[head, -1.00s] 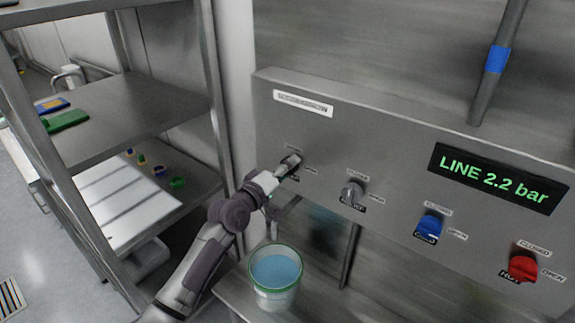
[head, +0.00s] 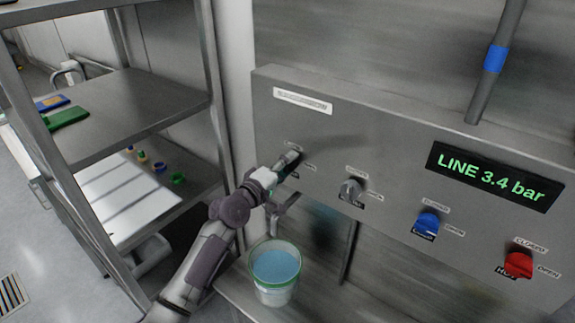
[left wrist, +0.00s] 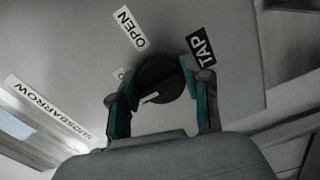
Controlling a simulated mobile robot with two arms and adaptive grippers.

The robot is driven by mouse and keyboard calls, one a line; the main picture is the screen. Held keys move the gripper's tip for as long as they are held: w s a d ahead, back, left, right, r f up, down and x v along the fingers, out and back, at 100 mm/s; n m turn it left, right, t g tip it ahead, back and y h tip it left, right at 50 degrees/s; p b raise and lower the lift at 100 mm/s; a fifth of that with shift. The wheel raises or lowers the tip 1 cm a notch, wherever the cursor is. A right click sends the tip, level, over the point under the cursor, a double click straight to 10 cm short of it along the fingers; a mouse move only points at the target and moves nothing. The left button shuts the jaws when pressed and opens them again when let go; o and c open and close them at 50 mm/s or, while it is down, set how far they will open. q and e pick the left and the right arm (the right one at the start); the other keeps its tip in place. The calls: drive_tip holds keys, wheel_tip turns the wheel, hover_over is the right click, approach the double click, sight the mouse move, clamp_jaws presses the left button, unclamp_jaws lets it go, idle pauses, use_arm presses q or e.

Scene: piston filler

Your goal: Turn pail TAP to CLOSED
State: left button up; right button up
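The pail TAP knob (head: 288,160) is at the left end of the steel panel. In the left wrist view it is a dark round knob (left wrist: 160,80) with a white mark toward its lower left. The OPEN label (left wrist: 128,28) is above it and the TAP label (left wrist: 201,46) to its upper right; another label at its left is mostly hidden by a finger. My left gripper (head: 275,176) is at the knob, its fingers (left wrist: 158,88) spread on either side and apparently not clamped. The pail (head: 275,285) of blue liquid stands below. My right gripper is not in view.
To the right on the panel (head: 385,125) are a grey knob (head: 350,189), a blue knob (head: 427,224) and a red knob (head: 518,264). The display (head: 496,178) reads LINE 3.4 bar. A steel shelf rack (head: 140,110) stands close on the left.

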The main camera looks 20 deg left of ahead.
use_arm(q)
drive_tip(key=o, duration=0.4)
drive_tip(key=shift+o, duration=0.2)
drive_tip(key=v, duration=1.2)
